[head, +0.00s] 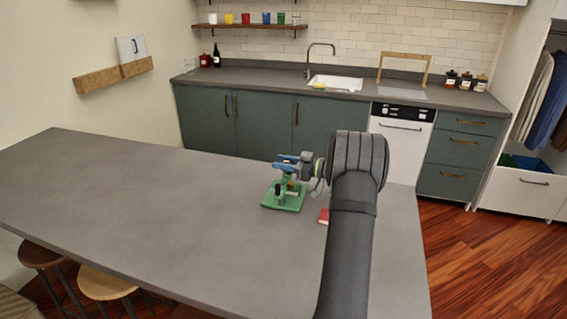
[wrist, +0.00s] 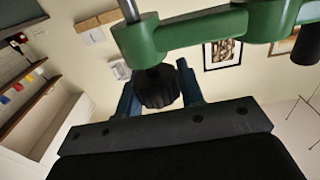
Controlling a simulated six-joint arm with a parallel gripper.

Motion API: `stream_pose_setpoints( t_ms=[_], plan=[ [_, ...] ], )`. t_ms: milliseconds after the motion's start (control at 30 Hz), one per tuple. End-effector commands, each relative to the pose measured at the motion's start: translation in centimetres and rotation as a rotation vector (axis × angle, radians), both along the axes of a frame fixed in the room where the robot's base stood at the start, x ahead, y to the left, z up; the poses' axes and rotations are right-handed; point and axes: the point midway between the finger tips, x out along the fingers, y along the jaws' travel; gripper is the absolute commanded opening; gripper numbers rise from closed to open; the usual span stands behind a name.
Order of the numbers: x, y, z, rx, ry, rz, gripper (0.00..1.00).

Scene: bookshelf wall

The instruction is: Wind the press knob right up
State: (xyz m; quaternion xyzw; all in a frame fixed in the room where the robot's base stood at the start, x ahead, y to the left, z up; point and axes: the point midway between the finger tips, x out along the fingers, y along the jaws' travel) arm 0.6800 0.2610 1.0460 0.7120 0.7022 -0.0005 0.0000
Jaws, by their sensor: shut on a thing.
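The press stands on the grey counter, with a green base (head: 284,201) and an upright frame. Its green crossbar (wrist: 205,30) crosses the top of the wrist view, with a metal rod beside it. The black ridged press knob (wrist: 157,87) sits against the crossbar's end. My gripper (wrist: 158,92) has its two blue fingers on either side of the knob and is shut on it. In the head view my gripper (head: 288,160) reaches the top of the press from the right. The knob is not clear there.
A small red block-like thing (head: 323,216) lies on the counter right of the press, partly behind my arm. The grey counter (head: 150,215) is clear to the left. Stools (head: 105,284) stand at its near edge. A sink and cabinets are farther back.

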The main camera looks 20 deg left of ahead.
Motion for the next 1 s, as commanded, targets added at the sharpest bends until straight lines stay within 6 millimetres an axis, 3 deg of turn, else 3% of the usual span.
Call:
stream_pose_setpoints(
  t_ms=[500,1000],
  plan=[
    [-0.46,-0.1,-0.03,0.0,-0.002,0.371,0.12],
    [-0.66,-0.15,0.07,0.001,-0.001,0.476,0.12]
  ],
)
